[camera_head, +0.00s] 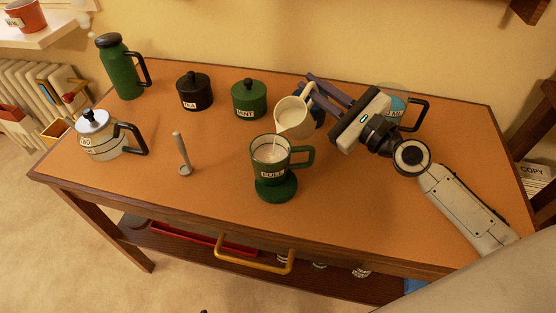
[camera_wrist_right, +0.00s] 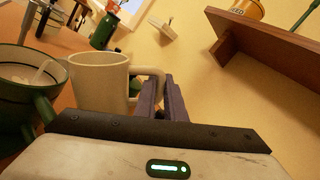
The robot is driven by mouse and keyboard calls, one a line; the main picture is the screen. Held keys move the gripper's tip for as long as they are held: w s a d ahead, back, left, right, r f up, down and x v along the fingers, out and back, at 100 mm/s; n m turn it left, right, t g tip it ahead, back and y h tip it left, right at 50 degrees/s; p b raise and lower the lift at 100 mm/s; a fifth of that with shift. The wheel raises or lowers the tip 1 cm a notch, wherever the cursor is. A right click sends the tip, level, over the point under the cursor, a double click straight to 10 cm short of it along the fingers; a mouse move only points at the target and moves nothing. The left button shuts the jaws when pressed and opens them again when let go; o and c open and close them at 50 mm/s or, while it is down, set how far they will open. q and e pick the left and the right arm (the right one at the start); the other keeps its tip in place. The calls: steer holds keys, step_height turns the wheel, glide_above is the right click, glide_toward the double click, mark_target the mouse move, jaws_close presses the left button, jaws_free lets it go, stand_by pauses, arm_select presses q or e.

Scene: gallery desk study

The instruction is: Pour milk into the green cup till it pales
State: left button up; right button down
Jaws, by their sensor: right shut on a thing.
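The green cup (camera_head: 268,164) stands upright on a round green base (camera_head: 276,188) on the desk, with its handle to the right and a label reading FULL. Pale liquid shows inside it, in the right wrist view (camera_wrist_right: 30,85) too. My right gripper (camera_head: 312,92) is shut on the handle of a cream milk jug (camera_head: 291,117). The jug is tilted left over the cup's rim, and a thin white stream runs from its lip into the cup. The jug (camera_wrist_right: 100,85) is large in the right wrist view. My left gripper is not in view.
A black TEA canister (camera_head: 194,92) and green MINT canister (camera_head: 249,98) stand behind. A green flask (camera_head: 120,68), white pot (camera_head: 100,136) and upright metal tool (camera_head: 182,155) are at left. A labelled container with a black handle (camera_head: 418,114) is partly behind my right arm. The front desk is clear.

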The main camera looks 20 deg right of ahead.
stand_by(0.4)
steer(key=f+m, duration=0.3)
steer(key=shift+w+d+f+m+h+p, duration=0.1)
steer(key=shift+d+f+m+h+p, duration=0.1)
steer(key=shift+f+m+h+p, duration=0.15)
